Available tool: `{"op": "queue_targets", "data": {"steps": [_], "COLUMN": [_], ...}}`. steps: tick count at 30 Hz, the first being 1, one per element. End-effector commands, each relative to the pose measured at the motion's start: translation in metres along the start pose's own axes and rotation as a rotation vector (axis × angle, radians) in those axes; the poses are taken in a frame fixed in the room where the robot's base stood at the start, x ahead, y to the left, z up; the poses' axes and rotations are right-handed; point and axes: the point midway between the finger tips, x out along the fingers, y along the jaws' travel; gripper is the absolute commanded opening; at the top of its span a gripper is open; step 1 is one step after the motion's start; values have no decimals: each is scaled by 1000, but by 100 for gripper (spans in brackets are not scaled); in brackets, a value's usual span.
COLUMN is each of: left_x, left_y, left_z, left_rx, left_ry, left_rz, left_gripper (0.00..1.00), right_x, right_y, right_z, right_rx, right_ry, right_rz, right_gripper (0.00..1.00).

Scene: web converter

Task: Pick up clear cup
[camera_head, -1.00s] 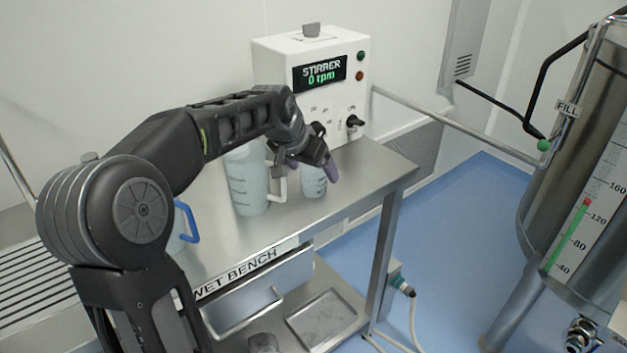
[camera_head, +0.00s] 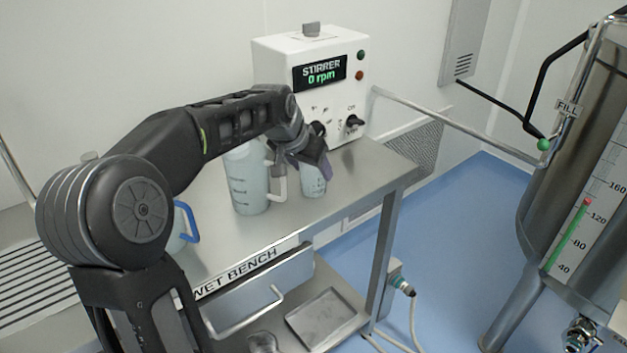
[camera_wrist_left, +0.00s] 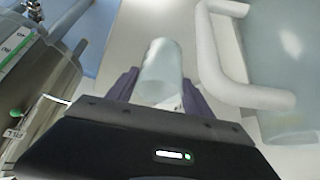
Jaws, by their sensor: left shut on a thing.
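The clear cup (camera_head: 313,185) stands upright on the wet bench below the stirrer box, with dark markings on its side. My left gripper (camera_head: 314,163) is shut on it, its purple fingers around the cup's upper part. In the left wrist view, the cup (camera_wrist_left: 162,72) sits between the two fingers of the left gripper (camera_wrist_left: 160,88). The cup appears to rest on the bench. My right gripper is not in view.
A larger pitcher with a white handle (camera_head: 247,185) stands just left of the cup; its handle is close. A blue-handled jug (camera_head: 187,222) is partly behind my arm. The stirrer box (camera_head: 312,85) stands behind. Bench top (camera_head: 370,170) to the right is clear.

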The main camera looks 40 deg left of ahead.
Motion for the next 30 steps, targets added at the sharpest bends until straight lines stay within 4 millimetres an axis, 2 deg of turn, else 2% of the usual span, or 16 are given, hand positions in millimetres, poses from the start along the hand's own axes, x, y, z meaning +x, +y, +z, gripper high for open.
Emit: {"op": "queue_targets", "data": {"steps": [1,9,18,23,30], "left_x": [0,0,-4,-20,-59], "left_y": [0,0,0,0,0], "left_z": [0,0,-3,-14,-39], "left_rx": [0,0,0,0,1], "left_ry": [0,0,2,4,4], "left_rz": [0,0,0,-1,-1], "left_gripper": [41,20,20,20,20], "right_x": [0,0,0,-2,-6], "right_y": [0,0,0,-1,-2], "right_z": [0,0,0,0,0], "right_rx": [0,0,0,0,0], "right_ry": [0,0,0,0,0], "right_rz": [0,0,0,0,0], "right_gripper": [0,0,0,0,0]}}
